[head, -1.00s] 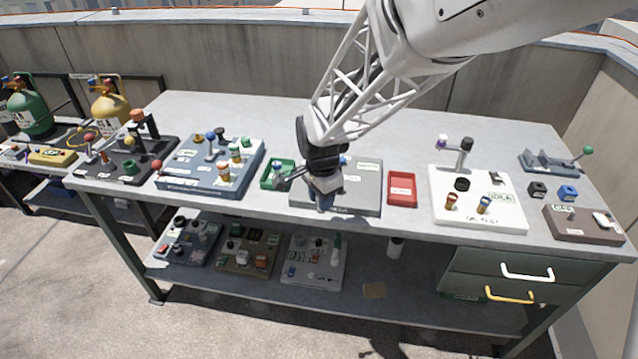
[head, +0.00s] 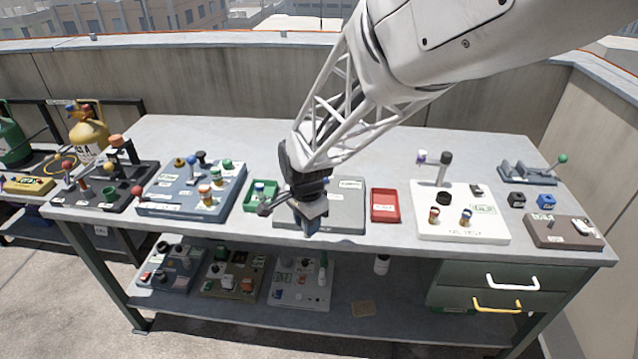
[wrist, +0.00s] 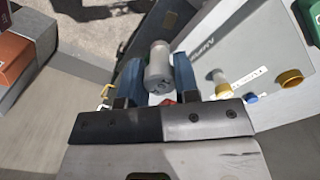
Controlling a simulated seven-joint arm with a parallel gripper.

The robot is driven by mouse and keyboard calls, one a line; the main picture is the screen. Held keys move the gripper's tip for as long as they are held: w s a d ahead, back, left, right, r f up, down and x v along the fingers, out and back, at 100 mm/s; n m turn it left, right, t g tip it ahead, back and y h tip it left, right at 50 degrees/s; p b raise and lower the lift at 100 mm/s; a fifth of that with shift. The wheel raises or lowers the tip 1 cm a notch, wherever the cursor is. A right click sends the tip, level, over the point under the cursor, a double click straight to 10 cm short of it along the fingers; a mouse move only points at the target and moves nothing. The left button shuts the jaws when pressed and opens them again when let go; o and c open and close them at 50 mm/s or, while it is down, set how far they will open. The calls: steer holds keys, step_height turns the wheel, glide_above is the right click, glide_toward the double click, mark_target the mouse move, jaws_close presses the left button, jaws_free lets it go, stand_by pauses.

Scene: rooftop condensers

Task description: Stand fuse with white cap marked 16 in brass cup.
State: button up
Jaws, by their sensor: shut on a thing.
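My gripper (head: 309,228) is over the front part of a grey board (head: 345,212). In the wrist view its two blue fingers (wrist: 158,78) are shut on a pale grey cylinder (wrist: 160,62), which looks like a fuse. Its round end faces the camera and lies in shadow; I cannot read a number on it. A brass-yellow cup (wrist: 290,78) stands on the grey board, to the right of the held cylinder and apart from it. In the head view my gripper and arm hide this cup.
A green tray (head: 249,203) with a blue-topped piece lies left of the board, a red tray (head: 385,218) right of it. A white-tan post (wrist: 221,82) and a blue piece (wrist: 251,98) are near the cup. A blue panel (head: 160,209) is further left.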

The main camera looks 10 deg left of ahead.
steer(key=shift+w, duration=0.1)
steer(key=w+a, duration=0.3)
steer(key=w, duration=1)
steer(key=w+a+r, duration=0.1)
steer(key=w+a, duration=0.3)
steer(key=w, duration=1)
steer(key=shift+w+a+r, duration=0.2)
steer(key=shift+w+r, duration=0.05)
steer(key=shift+r, duration=0.05)
steer(key=shift+f, duration=0.25)
steer(key=shift+f, duration=1.75)
steer(key=shift+f, duration=1.25)
steer(key=o, duration=1)
steer(key=shift+r, duration=0.15)
steer(key=shift+r, duration=3.8)
